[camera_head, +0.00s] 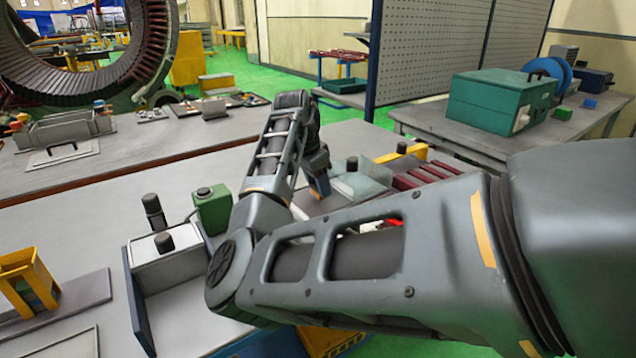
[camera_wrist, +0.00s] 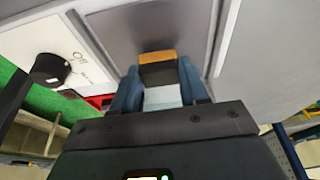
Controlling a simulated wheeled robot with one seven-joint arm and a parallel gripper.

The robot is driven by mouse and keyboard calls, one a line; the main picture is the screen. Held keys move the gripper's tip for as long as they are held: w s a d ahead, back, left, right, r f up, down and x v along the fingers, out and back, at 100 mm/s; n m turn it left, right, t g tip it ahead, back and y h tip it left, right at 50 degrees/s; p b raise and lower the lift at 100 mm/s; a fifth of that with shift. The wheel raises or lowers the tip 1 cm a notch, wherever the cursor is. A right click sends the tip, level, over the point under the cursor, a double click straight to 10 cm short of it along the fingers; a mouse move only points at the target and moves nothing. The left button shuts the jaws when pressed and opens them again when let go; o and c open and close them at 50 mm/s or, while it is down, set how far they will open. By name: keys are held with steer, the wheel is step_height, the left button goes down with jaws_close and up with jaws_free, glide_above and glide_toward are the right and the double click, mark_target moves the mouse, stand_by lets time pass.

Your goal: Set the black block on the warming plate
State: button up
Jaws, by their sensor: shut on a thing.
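In the wrist view, the black block (camera_wrist: 159,75) is between the two blue fingers of my gripper (camera_wrist: 157,80). An orange band runs along its far edge. The warming plate (camera_wrist: 145,28) is the grey metal surface beyond the fingertips, beside a white panel (camera_wrist: 75,48) with a black knob marked "Off". The block overlaps the plate in this view; I cannot tell whether they touch. In the head view, my gripper (camera_head: 319,183) points down beyond my forearm.
Left of my arm in the head view are a green box (camera_head: 212,210), a white box with a black knob (camera_head: 165,262) and a yellow holder (camera_head: 26,284).

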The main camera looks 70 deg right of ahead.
steer(key=shift+f+p, duration=0.3)
steer(key=shift+p, duration=0.15)
stand_by(1.1)
steer(key=o, duration=1.4)
steer(key=shift+r+p, duration=3.1)
steer(key=shift+r, duration=0.4)
